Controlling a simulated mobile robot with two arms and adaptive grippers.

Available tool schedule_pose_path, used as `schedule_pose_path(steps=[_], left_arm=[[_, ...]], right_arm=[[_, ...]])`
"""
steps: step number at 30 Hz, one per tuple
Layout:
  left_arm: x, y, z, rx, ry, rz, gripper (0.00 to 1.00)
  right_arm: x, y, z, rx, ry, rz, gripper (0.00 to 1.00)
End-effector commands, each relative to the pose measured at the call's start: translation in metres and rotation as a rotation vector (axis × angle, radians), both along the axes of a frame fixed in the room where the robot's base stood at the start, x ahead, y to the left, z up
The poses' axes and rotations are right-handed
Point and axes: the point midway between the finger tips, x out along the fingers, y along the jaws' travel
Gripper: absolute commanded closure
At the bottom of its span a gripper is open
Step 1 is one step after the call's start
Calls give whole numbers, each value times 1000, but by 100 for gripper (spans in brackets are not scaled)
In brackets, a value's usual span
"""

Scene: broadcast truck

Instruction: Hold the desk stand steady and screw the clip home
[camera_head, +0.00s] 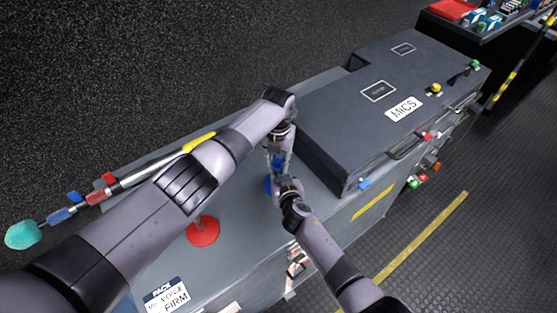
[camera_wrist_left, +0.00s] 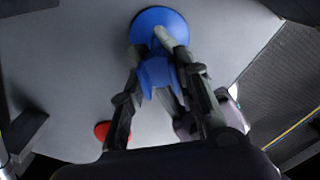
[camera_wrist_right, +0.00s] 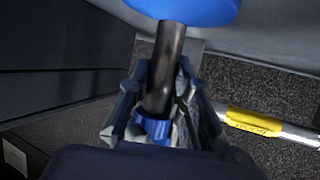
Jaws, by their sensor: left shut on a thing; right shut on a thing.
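The blue desk stand has a round base (camera_head: 268,185) on the grey case top; the base also shows in the left wrist view (camera_wrist_left: 158,20) and right wrist view (camera_wrist_right: 190,8). Its dark stem (camera_wrist_right: 165,60) rises from the base. The blue clip (camera_head: 277,162) is at the stem's other end, also in the left wrist view (camera_wrist_left: 158,76). My left gripper (camera_head: 279,152) is shut on the clip from above. My right gripper (camera_head: 286,186) is shut on the stand low at its stem. Its exact contact and the clip's seating are hidden by the fingers.
A red round stand (camera_head: 203,231) is beside my left arm. A boom pole with teal foam (camera_head: 22,235) lies along the left edge. The large grey MICS case (camera_head: 380,85) rises close on the right. A printed card (camera_head: 167,297) lies at the front.

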Motion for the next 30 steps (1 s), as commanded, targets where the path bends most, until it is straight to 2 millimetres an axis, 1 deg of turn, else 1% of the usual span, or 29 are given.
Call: schedule_pose_path(steps=[7, 8, 16, 25, 27, 30], left_arm=[[1, 0, 1, 1, -1, 0, 94], [1, 0, 1, 1, -1, 0, 69], [0, 0, 0, 0, -1, 1, 51], [0, 0, 2, 0, -1, 2, 51], [1, 0, 7, -2, -3, 1, 51], [1, 0, 21, -2, -3, 1, 51]], right_arm=[[0, -1, -1, -2, 3, -1, 100], [0, -1, -1, -2, 3, -1, 100], [-1, -1, -1, -2, 3, -1, 100], [-1, -1, -1, -3, 2, 0, 100], [-1, -1, -1, -2, 3, -1, 100], [-1, -1, -1, -3, 2, 0, 100]])
